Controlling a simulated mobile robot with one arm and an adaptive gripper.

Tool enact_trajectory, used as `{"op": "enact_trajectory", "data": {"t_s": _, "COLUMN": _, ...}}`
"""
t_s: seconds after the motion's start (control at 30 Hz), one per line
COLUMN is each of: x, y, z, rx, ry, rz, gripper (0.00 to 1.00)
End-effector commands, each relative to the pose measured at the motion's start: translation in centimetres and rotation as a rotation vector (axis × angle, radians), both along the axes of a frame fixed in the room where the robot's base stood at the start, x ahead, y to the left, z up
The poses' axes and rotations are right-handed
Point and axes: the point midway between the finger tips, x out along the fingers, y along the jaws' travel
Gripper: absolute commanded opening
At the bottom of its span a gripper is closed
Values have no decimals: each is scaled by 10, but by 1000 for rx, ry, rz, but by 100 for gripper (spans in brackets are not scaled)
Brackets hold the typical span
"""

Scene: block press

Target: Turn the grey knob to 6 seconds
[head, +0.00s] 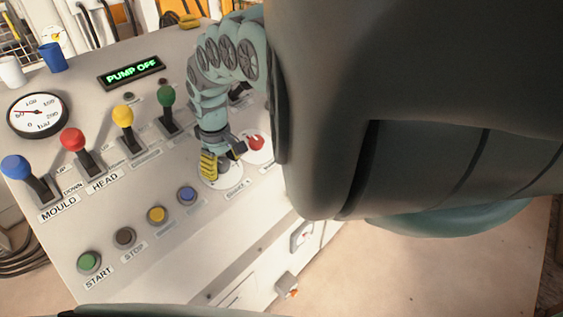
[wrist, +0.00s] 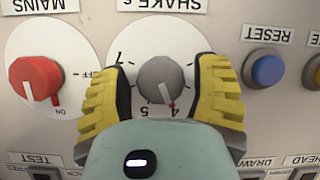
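The grey knob (wrist: 160,80) sits on a white round dial under the label SHAKE s, which reads upside down in the wrist view. My gripper (wrist: 164,92) has one yellow-padded finger on each side of the knob. A narrow gap seems to show on both sides, so the fingers are around it but not closed on it. In the head view my gripper (head: 223,160) is down at the panel, and it hides the grey knob.
The red MAINS knob (wrist: 35,80) is close beside one finger. The blue RESET button (wrist: 265,70) is on the other side. Levers with coloured balls, such as the green one (head: 166,96), stand behind my gripper. A display (head: 132,71) reads PUMP OFF.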

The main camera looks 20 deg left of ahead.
Motion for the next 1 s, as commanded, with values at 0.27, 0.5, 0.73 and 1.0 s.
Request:
{"op": "enact_trajectory", "data": {"t_s": 0.27, "x": 0, "y": 0, "z": 0, "rx": 0, "ry": 0, "rz": 1, "gripper": 32}}
{"op": "enact_trajectory", "data": {"t_s": 0.5, "x": 0, "y": 0, "z": 0, "rx": 0, "ry": 0, "rz": 0, "gripper": 7}}
{"op": "enact_trajectory", "data": {"t_s": 0.73, "x": 0, "y": 0, "z": -1, "rx": 3, "ry": 6, "rz": -16, "gripper": 5}}
{"op": "enact_trajectory", "data": {"t_s": 1.0, "x": 2, "y": 0, "z": -2, "rx": 27, "ry": 54, "rz": -132, "gripper": 5}}
